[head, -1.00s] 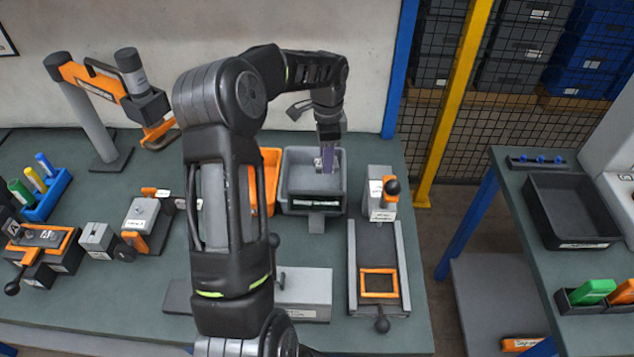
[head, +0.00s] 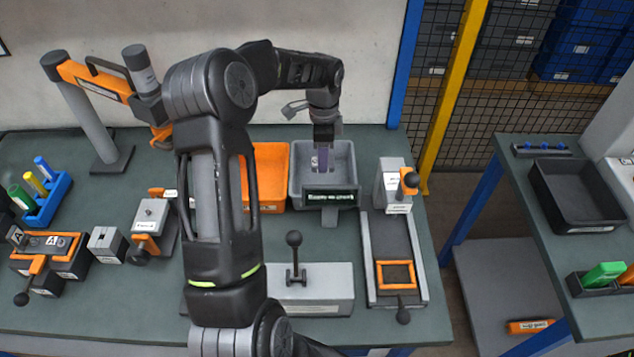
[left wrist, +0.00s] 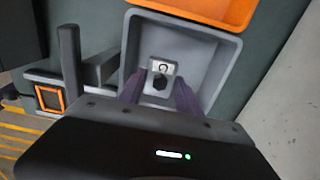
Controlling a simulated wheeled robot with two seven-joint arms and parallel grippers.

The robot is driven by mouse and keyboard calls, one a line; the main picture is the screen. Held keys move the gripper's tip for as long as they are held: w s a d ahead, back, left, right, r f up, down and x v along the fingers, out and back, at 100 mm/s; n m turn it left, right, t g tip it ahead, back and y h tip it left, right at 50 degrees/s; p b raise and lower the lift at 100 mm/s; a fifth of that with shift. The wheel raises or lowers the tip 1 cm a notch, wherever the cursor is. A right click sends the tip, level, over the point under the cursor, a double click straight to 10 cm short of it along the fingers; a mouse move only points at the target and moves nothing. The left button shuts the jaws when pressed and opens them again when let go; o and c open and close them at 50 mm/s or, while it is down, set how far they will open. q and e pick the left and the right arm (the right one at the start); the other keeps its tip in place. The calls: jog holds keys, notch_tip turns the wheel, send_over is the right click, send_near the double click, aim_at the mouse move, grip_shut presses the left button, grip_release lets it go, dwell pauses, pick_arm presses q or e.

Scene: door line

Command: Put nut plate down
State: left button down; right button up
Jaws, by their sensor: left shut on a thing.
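My left gripper (head: 322,160) reaches down into the grey bin (head: 297,180) at the back of the bench. Its two purple fingers are shut on the nut plate (left wrist: 162,72), a small light-grey plate with a dark hex nut and a printed mark. In the left wrist view the plate shows between the fingertips (left wrist: 161,92), above or at the floor of the bin (left wrist: 219,65); I cannot tell if it touches. In the head view the fingers mostly hide the plate. My right gripper is in neither view.
An orange bin (head: 268,160) stands directly left of the grey bin. A grey stand with an orange knob (head: 394,185) and a slide fixture with an orange frame (head: 396,275) are to the right. A lever box (head: 315,285) stands in front. A second bench (head: 520,185) is across a gap.

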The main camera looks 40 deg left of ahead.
pick_arm(q)
jog(key=shift+w+d, duration=0.15)
jog(key=shift+w, duration=0.05)
jog(key=b, duration=0.4)
send_near(323, 181)
jog(key=s+d, duration=0.1)
jog(key=s+d+f, duration=0.1)
jog(key=shift+s+d+f, duration=0.1)
jog(key=shift+s+f, duration=0.2)
jog(key=shift+s, duration=0.05)
jog(key=shift+f, duration=0.2)
jog(key=shift+r, duration=0.1)
jog(key=shift+f+b, duration=1.3)
jog(key=shift+f, duration=0.6)
jog(key=shift+f, duration=0.15)
jog(key=c, duration=0.8)
grip_release()
jog(key=shift+c, duration=0.2)
